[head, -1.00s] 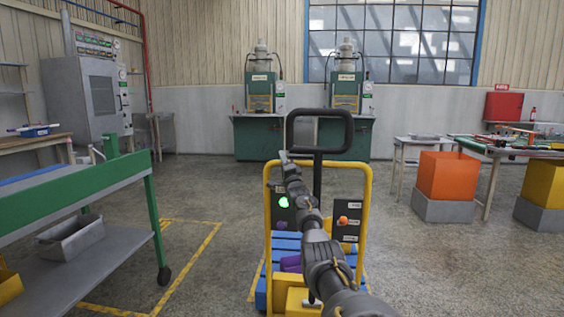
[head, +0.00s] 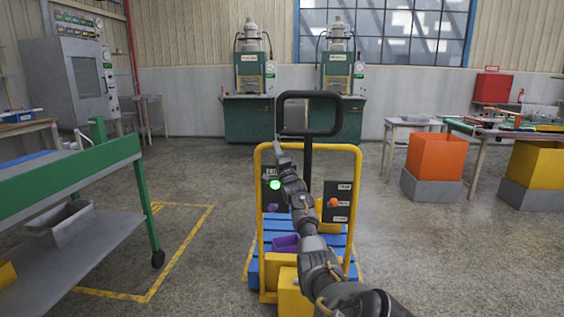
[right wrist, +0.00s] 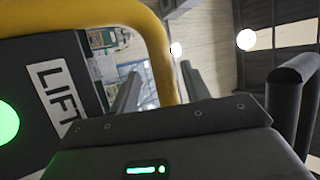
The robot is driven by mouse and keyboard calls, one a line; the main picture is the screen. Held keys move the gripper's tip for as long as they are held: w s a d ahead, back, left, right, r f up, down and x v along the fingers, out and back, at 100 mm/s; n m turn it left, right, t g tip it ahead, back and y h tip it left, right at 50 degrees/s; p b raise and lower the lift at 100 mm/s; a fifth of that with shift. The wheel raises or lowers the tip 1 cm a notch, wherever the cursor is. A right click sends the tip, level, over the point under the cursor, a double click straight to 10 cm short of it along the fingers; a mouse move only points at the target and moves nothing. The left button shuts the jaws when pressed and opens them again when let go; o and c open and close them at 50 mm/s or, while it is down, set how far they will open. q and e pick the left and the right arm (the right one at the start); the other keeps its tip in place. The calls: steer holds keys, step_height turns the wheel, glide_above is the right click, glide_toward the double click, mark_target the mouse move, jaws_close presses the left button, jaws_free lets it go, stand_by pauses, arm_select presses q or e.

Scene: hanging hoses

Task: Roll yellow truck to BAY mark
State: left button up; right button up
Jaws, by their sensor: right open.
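The yellow truck (head: 359,215) stands in the middle of the head view, with a yellow tube frame, a black loop handle (head: 308,99) and a control box with a lit green button (head: 275,185). It stands at a blue slatted pallet (head: 283,225). My right gripper (head: 279,149) is at the upper left of the frame. In the right wrist view my right gripper (right wrist: 160,88) is open, with the yellow frame tube (right wrist: 158,45) appearing between its fingers; contact is unclear. A yellow floor outline (head: 180,252) lies left of the truck; no BAY lettering is readable. My left gripper is not in view.
A green cart (head: 75,185) stands at the left, partly over the yellow outline. Orange (head: 434,157) and yellow (head: 535,168) bins stand at the right. Green presses (head: 248,118) stand against the back wall. Open floor lies between.

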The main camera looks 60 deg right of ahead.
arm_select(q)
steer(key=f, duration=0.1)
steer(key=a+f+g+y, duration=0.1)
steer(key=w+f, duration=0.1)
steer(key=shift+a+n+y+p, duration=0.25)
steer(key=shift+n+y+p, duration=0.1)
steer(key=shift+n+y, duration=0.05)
arm_select(e)
steer(key=v, duration=0.6)
